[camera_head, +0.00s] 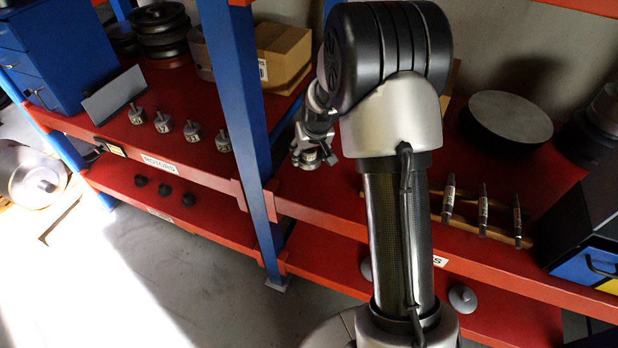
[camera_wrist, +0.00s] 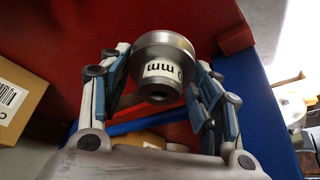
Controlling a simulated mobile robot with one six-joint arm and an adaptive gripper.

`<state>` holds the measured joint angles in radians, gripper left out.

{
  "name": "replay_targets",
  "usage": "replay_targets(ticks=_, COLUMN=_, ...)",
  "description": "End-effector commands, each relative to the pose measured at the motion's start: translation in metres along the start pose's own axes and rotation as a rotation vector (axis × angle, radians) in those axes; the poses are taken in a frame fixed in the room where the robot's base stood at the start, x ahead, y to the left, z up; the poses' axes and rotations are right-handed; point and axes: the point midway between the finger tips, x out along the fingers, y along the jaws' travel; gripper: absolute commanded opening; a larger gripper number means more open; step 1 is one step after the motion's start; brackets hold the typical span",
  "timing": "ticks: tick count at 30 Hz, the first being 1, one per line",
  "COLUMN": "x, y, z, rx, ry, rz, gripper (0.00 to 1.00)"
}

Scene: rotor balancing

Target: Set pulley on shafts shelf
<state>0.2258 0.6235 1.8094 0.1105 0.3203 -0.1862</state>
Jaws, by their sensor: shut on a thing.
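My gripper (camera_head: 312,150) is shut on the pulley (camera_wrist: 172,52), a grey metal disc with a hub and a white label reading "mm". In the wrist view the pulley sits between the two fingers of my gripper (camera_wrist: 163,85), with red shelf surface behind it. In the head view the gripper hangs over the left end of the right-hand red shelf (camera_head: 345,205), just right of the blue post. I cannot tell whether the pulley touches the shelf. Several metal shafts (camera_head: 483,210) lie on a wooden rack on this shelf, right of my arm. My arm hides part of the shelf and its label.
The blue post (camera_head: 240,110) stands close left of the gripper. Cardboard boxes (camera_head: 283,50) are behind it. A round grey plate (camera_head: 510,118) and a dark blue-fronted cabinet (camera_head: 592,225) stand at the right. Several small rotors (camera_head: 163,122) line the left shelf.

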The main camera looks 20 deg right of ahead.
Motion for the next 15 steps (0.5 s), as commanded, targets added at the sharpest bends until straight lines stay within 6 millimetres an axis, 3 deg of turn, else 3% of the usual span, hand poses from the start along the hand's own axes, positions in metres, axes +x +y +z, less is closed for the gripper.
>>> replay_targets(ticks=1, x=0.015, y=0.000, z=0.007, rx=0.000, ry=-0.001, rz=0.000, gripper=0.23)
replay_targets(ticks=4, x=0.033, y=0.000, z=0.013, rx=-0.001, ry=0.000, rz=0.000, gripper=0.23)
replay_targets(ticks=15, x=0.063, y=0.000, z=0.026, rx=-0.001, ry=0.001, rz=0.001, gripper=0.23)
